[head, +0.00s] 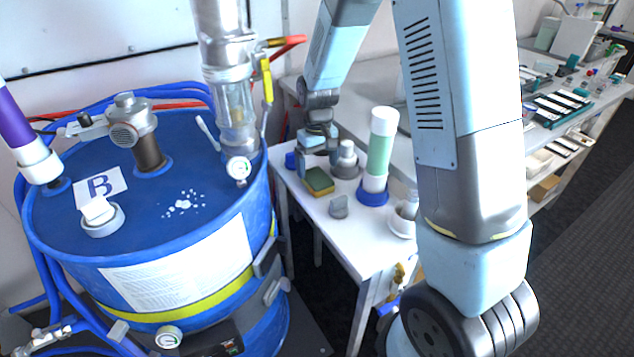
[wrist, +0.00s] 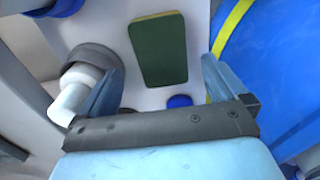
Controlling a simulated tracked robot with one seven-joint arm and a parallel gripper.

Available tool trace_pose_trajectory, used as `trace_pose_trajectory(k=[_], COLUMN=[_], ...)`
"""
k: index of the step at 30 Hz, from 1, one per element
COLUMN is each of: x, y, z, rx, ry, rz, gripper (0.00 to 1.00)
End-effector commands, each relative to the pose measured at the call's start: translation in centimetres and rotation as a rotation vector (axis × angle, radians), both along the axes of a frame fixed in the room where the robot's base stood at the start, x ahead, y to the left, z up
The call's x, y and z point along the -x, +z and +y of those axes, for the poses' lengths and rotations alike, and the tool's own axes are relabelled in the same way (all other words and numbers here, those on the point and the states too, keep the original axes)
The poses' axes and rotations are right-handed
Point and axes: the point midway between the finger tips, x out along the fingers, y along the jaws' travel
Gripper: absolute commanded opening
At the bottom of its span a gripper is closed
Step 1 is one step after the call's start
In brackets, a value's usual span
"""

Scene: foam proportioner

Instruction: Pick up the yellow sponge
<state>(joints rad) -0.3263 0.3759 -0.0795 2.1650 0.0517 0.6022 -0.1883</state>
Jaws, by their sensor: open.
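The sponge (head: 318,181) lies on the white side table, with a dark green top and a thin yellow edge. In the wrist view the sponge (wrist: 158,50) lies flat, green side up, ahead of my fingers and roughly between their lines. My gripper (wrist: 160,80) is open and empty, with one finger on each side of the picture. In the head view my gripper (head: 318,152) is above the table, just behind the sponge. The fingertips are hard to make out there.
A white-capped grey fitting (wrist: 82,85) stands close to my left finger. The blue drum (head: 150,225) is left of the table.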

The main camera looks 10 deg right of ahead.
Motion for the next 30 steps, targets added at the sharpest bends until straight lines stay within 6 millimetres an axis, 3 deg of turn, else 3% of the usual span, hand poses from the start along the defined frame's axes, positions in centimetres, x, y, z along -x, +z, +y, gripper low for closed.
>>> trace_pose_trajectory(k=[9, 18, 30], x=[0.4, 0.3, 0.3], y=[-3.9, -4.3, -4.2], z=[0.1, 0.2, 0.1], rx=[0.001, 0.0, 0.0], ry=[-0.001, 0.0, -0.001], rz=[0.003, 0.0, 0.0], gripper=[0.99, 0.99, 0.62])
